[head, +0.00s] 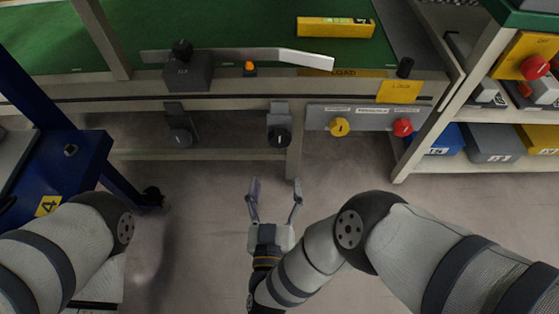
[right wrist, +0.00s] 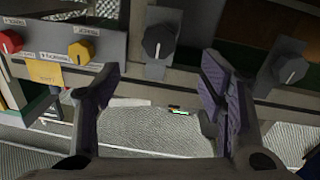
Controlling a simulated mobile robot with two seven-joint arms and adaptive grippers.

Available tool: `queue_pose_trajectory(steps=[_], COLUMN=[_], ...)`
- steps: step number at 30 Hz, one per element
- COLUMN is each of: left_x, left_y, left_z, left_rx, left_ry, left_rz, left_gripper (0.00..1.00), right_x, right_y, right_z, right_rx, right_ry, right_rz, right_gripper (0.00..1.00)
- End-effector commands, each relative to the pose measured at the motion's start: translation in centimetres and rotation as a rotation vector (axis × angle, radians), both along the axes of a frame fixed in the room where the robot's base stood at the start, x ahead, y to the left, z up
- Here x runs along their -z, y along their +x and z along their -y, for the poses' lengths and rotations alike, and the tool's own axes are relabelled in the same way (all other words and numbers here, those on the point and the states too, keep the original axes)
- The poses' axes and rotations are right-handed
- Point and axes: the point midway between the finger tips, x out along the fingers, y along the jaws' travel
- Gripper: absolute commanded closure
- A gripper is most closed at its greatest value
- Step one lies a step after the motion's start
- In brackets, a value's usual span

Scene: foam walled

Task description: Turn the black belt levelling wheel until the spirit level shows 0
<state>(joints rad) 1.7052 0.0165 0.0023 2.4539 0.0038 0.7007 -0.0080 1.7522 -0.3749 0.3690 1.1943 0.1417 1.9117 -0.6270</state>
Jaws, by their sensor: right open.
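Two black knobs with pale pointer marks sit below the green belt's front rail in the head view, a right one (head: 279,137) and a left one (head: 180,137). I cannot tell which is the levelling wheel. A yellow spirit level (head: 335,28) lies on the green belt; its reading is too small to make out. My right gripper (head: 275,190) is open and empty, below and apart from the right knob. In the right wrist view, that knob (right wrist: 158,42) shows beyond the gap between the open fingers (right wrist: 160,97); the other knob (right wrist: 290,66) is at right. My left gripper is out of view.
A grey panel with a yellow knob (head: 339,127) and a red knob (head: 403,127) is right of the black knobs. A pale bar (head: 304,59) crosses the belt edge. A blue cart (head: 80,160) stands left; shelves with bins (head: 490,143) stand right. Floor below the rail is clear.

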Motion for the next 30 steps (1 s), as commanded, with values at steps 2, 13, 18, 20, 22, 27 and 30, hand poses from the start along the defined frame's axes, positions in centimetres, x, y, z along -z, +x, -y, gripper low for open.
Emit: queue_pose_trajectory(steps=[2, 13, 18, 20, 22, 27, 30], left_x=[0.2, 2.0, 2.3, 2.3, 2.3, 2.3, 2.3], left_y=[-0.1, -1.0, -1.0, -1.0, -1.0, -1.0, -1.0], left_z=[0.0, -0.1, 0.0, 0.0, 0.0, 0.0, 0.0], left_rx=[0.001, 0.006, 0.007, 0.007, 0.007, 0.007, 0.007], left_ry=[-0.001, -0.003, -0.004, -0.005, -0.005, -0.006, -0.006], left_rz=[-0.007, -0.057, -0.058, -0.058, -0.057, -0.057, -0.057], left_gripper=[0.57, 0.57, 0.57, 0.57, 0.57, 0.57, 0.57], right_x=[-0.2, -0.1, -0.3, -0.3, -0.4, -0.4, -0.4], right_y=[1.5, 10.0, 11.5, 11.6, 11.6, 11.6, 11.6], right_z=[0.2, 0.7, 0.7, 0.7, 0.7, 0.7, 0.7], right_rx=[0.002, -0.002, -0.003, -0.004, -0.004, -0.004, -0.004], right_ry=[0.000, 0.000, 0.000, 0.001, 0.001, 0.000, 0.000], right_rz=[0.006, 0.001, 0.001, 0.000, 0.000, -0.001, -0.001], right_gripper=[0.36, 0.36, 0.36, 0.36, 0.36, 0.49, 0.72])
